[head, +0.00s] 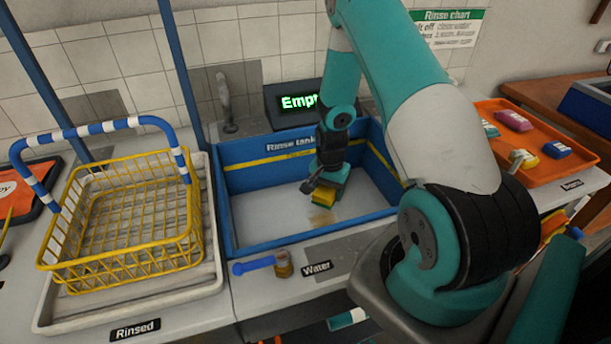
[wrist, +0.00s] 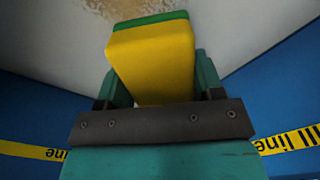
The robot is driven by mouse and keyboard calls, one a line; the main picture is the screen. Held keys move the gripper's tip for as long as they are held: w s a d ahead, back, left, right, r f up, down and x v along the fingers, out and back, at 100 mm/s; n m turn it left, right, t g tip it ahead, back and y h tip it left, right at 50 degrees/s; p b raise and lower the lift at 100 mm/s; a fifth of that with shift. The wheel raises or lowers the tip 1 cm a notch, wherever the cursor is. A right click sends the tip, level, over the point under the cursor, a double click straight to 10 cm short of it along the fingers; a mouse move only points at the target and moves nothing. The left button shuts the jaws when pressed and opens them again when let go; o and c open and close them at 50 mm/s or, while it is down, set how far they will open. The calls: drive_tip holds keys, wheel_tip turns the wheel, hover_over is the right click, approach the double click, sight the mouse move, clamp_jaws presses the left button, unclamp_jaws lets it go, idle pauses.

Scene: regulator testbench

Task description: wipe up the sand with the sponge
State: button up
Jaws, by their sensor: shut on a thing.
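My gripper (head: 325,183) is inside the blue rinse tank (head: 262,237), shut on a yellow and green sponge (head: 323,197). In the wrist view the sponge (wrist: 150,60) sits between the two fingers (wrist: 160,85), its yellow side facing the camera and a green edge at the far end. A patch of tan sand (head: 321,217) lies on the pale tank floor just below the sponge in the head view. Sand (wrist: 125,8) also shows at the top edge of the wrist view, beyond the sponge's green edge. I cannot tell whether the sponge touches the floor.
A yellow wire basket (head: 125,257) with a blue and white handle stands on a tray at left. A blue-handled valve (head: 262,264) is in front of the tank. An orange tray (head: 545,170) with several packets is at right. The tank walls surround my gripper.

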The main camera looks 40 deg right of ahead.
drive_tip(key=shift+r+p, duration=1.7)
drive_tip(key=shift+r, duration=0.8)
